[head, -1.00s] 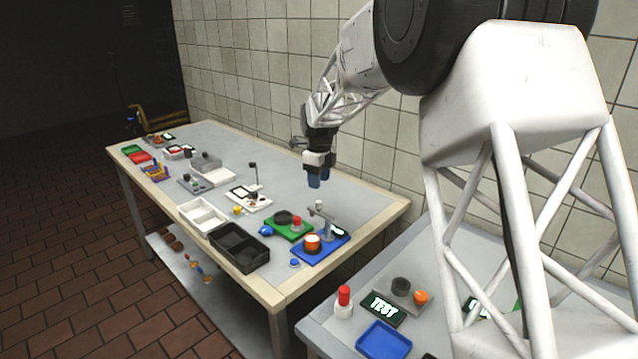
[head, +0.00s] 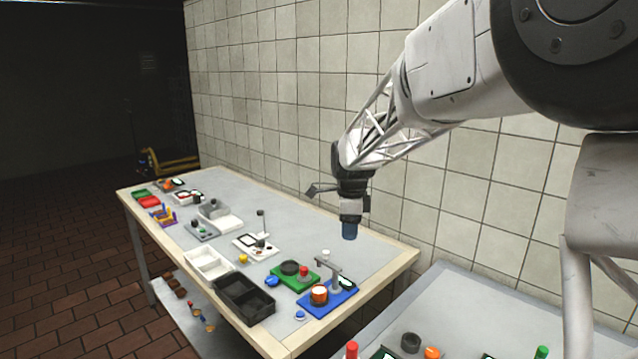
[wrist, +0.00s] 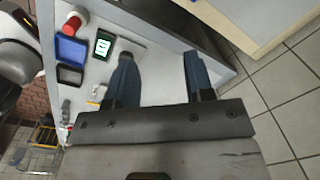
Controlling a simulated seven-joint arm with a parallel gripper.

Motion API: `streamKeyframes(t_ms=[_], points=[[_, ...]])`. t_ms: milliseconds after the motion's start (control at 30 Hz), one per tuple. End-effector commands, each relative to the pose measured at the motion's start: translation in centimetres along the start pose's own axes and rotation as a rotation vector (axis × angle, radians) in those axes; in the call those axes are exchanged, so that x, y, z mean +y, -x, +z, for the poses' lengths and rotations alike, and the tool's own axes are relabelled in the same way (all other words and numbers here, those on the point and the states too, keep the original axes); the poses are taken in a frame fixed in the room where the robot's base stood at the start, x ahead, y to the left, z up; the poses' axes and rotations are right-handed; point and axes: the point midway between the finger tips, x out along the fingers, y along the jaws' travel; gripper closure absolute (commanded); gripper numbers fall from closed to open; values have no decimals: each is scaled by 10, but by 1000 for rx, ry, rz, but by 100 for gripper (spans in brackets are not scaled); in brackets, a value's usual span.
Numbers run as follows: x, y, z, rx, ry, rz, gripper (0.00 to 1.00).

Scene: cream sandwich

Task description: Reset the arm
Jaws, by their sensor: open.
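My gripper (head: 349,231) hangs in the air above the back right part of the long table (head: 383,250) in the head view, its fingers pointing down. In the wrist view its two blue fingers (wrist: 160,82) stand apart with nothing between them. Nothing is held. My arm reaches in from the upper right of the head view.
Below the gripper are a blue base (head: 345,297) with an orange-topped part and post, and a green base (head: 309,282). A black tray (head: 272,311) and a white tray (head: 222,270) lie along the front edge. The tiled wall (head: 290,110) is close behind.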

Motion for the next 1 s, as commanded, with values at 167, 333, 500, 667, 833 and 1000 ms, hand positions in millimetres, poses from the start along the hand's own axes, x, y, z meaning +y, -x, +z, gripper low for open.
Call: streamKeyframes(t_ms=[167,333,500,667,833,1000], points=[[45,22,-22,-1,172,-21,52],[88,37,-41,3,343,-41,52],[132,47,-58,10,513,-60,52],[174,53,-74,21,673,-75,52],[219,56,-88,36,842,-92,52],[265,55,-102,55,1011,-107,52]])
